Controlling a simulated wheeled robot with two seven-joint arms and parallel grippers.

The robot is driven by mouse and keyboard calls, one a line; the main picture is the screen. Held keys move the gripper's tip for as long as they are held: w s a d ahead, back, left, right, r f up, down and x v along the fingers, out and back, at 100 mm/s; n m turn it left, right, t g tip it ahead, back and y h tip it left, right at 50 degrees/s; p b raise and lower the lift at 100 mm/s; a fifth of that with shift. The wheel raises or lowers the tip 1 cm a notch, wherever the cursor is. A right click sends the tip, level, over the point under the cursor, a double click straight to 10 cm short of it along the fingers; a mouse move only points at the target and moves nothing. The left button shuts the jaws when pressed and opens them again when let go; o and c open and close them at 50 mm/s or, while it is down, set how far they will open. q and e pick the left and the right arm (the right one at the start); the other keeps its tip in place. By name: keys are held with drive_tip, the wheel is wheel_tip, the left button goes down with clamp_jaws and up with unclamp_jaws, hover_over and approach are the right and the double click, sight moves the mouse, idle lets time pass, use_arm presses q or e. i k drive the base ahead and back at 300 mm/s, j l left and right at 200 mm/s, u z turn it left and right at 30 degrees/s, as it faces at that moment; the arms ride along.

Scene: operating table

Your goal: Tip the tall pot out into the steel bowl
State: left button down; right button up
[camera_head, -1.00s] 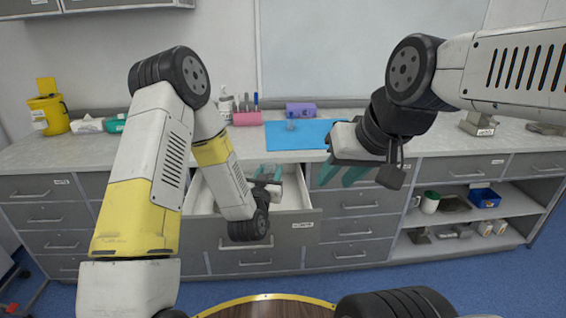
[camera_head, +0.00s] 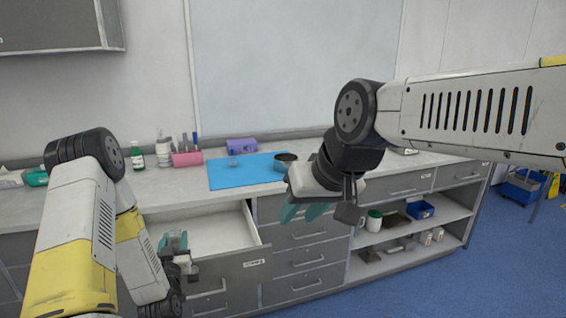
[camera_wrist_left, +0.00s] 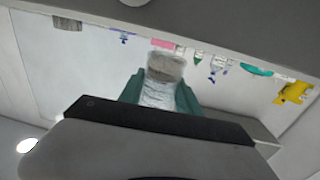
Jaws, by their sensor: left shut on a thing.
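My left gripper (camera_head: 175,243) has teal fingers and is above the open drawer's front left part. In the left wrist view its fingers are shut on a tall, clear-and-grey vessel (camera_wrist_left: 162,92), which I take for the tall pot. In the head view the vessel is too small to make out well. The steel bowl (camera_head: 286,157) stands at the right edge of the blue mat, partly hidden by my right wrist. My right gripper (camera_head: 304,211) hangs in front of the counter, its teal fingers apart and empty.
The open drawer (camera_head: 258,233) juts out below the counter. The blue mat (camera_head: 225,178) carries a small clear glass (camera_head: 233,162). Behind stand a pink block (camera_head: 187,159), a purple box (camera_head: 241,145) and bottles (camera_head: 137,156). The counter left of the mat is mostly clear.

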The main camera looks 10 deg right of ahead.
sight(286, 163)
drive_tip(key=l+z, duration=0.1)
drive_tip(key=z, duration=0.3)
drive_tip(key=i+z, duration=0.1)
drive_tip(key=z, duration=0.3)
drive_tip(key=l+z, duration=0.1)
drive_tip(key=z, duration=0.3)
drive_tip(key=i+l+z, duration=0.1)
drive_tip(key=z, duration=0.3)
drive_tip(key=i+z, duration=0.15)
drive_tip(key=z, duration=0.2)
drive_tip(key=i+z, duration=0.1)
drive_tip(key=z, duration=0.3)
drive_tip(key=i+l, duration=0.15)
drive_tip(key=i, duration=0.3)
drive_tip(key=i+u, duration=0.1)
drive_tip(key=u, duration=0.3)
drive_tip(key=i+u, duration=0.15)
drive_tip(key=u, duration=0.25)
drive_tip(key=i+u, duration=0.1)
drive_tip(key=u, duration=0.3)
drive_tip(key=i+u, duration=0.1)
drive_tip(key=u, duration=0.35)
drive_tip(key=i+u, duration=0.1)
drive_tip(key=u, duration=0.75)
drive_tip(key=i+l, duration=0.05)
